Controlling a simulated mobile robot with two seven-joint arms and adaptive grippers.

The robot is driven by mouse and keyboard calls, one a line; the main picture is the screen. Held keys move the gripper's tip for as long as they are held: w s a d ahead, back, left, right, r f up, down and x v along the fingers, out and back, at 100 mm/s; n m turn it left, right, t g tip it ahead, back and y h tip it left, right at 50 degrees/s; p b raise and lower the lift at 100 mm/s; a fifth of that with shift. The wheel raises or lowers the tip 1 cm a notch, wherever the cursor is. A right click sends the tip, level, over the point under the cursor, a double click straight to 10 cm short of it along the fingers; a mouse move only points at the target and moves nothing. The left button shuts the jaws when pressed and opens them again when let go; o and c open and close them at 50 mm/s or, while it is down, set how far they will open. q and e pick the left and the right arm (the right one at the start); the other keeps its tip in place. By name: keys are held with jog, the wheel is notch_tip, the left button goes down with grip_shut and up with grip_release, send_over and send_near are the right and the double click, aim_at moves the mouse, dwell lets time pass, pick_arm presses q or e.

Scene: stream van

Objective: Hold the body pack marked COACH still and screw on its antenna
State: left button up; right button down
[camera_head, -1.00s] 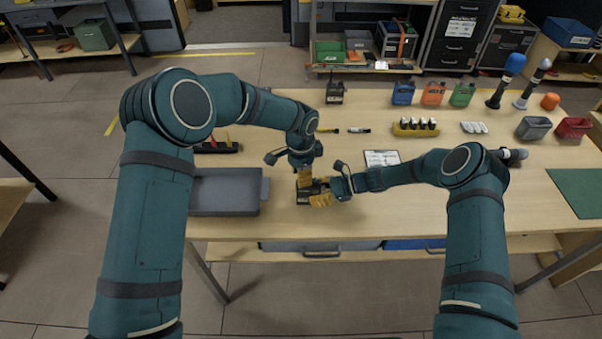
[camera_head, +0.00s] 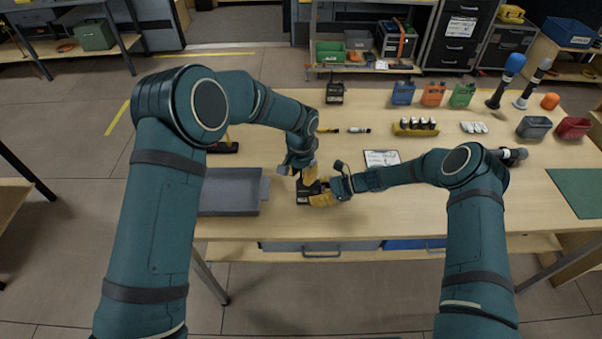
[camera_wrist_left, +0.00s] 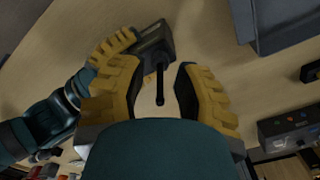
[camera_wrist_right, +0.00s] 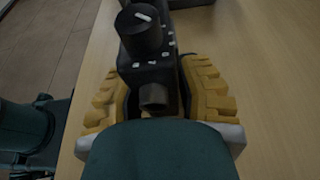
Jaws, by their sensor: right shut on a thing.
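The black body pack (camera_head: 303,193) is at the front of the workbench, beside the grey tray; its marking is not legible. My right gripper (camera_head: 322,197) is shut on it, with yellow fingers on both sides of the pack (camera_wrist_right: 152,72) in the right wrist view. That view shows a round black knob (camera_wrist_right: 139,34) and a short stub (camera_wrist_right: 153,97) on the pack. My left gripper (camera_head: 309,176) is just above the pack. In the left wrist view its fingers (camera_wrist_left: 160,98) are apart, with a thin black antenna (camera_wrist_left: 159,82) standing between them at the pack. I cannot tell whether it is threaded on.
The grey tray (camera_head: 229,205) lies just left of the pack. A labelled sheet (camera_head: 381,157) lies behind my right forearm. Another black pack (camera_head: 335,92), coloured packs (camera_head: 433,94), a yellow battery holder (camera_head: 415,128) and microphones (camera_head: 507,80) stand farther back.

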pick_arm(q)
jog(key=shift+n, duration=0.7)
jog(key=n, duration=0.3)
jog(key=shift+n, duration=0.4)
jog(key=n, duration=0.4)
grip_shut()
